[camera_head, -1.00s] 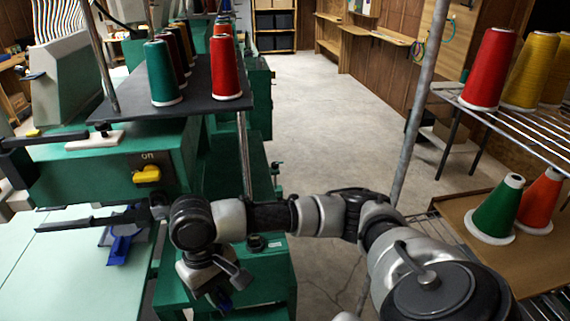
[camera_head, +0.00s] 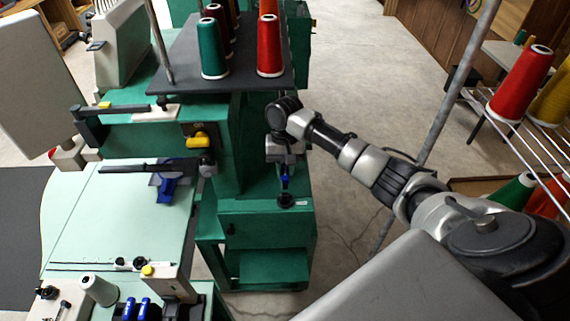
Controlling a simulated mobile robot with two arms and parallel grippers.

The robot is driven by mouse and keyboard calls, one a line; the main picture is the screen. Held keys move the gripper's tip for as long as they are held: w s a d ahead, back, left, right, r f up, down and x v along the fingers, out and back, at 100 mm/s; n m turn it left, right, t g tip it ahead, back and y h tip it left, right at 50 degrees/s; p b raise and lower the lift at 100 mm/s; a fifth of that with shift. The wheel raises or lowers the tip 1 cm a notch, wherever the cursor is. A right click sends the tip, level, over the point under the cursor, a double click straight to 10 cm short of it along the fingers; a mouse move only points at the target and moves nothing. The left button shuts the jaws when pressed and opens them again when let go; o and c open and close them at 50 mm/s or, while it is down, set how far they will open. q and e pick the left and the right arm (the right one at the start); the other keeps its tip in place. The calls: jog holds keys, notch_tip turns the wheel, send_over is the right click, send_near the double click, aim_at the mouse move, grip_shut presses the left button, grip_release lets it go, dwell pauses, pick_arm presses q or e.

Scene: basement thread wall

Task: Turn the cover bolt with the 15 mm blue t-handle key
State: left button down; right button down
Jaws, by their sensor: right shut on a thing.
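My right gripper (camera_head: 285,163) points down over the green lower housing (camera_head: 270,230) of the sewing machine, right of the pale table. It is shut on the blue t-handle key (camera_head: 285,181), held upright with its handle partly hidden between the fingers. The key's dark shaft reaches down to a black round spot (camera_head: 286,201) on top of the housing, beside a small white label. The cover bolt itself is too small to tell apart there, and I cannot tell whether the key sits on it. My left gripper is not in view.
A dark shelf (camera_head: 250,70) with several thread cones stands above and behind the gripper. Two blue-handled tools (camera_head: 136,308) and a white spool (camera_head: 98,290) are at the bottom left. A metal post (camera_head: 450,95) stands at the right.

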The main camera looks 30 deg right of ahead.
aim_at(286, 187)
jog(key=shift+f, duration=3.15)
jog(key=shift+f+m, duration=0.1)
jog(key=shift+m, duration=0.4)
jog(key=m+b, duration=0.2)
jog(key=m, duration=0.1)
jog(key=shift+d+t+y, duration=0.1)
jog(key=shift+t+y, duration=0.2)
jog(key=shift+s+m+t+b, duration=0.1)
jog(key=shift+m+t+b, duration=0.2)
jog(key=shift+m+b, duration=1.4)
jog(key=shift+r+m+p, duration=0.2)
jog(key=shift+m+p, duration=0.1)
jog(key=shift+p, duration=0.05)
jog(key=shift+r+p, duration=0.1)
jog(key=shift+p, duration=0.2)
jog(key=shift+m+p, duration=1.1)
jog(key=shift+p, duration=1.05)
jog(key=m, duration=0.2)
jog(key=shift+s+f+m+t+y, duration=0.1)
jog(key=shift+f+m+t+y, duration=0.1)
jog(key=shift+m+t+y, duration=0.15)
jog(key=m, duration=0.3)
jog(key=m+t, duration=0.1)
jog(key=m, duration=0.2)
jog(key=shift+s+m+t, duration=0.1)
jog(key=shift+m+t, duration=0.15)
jog(key=shift+r+n, duration=0.2)
jog(key=shift+n, duration=0.8)
jog(key=shift+r, duration=2.95)
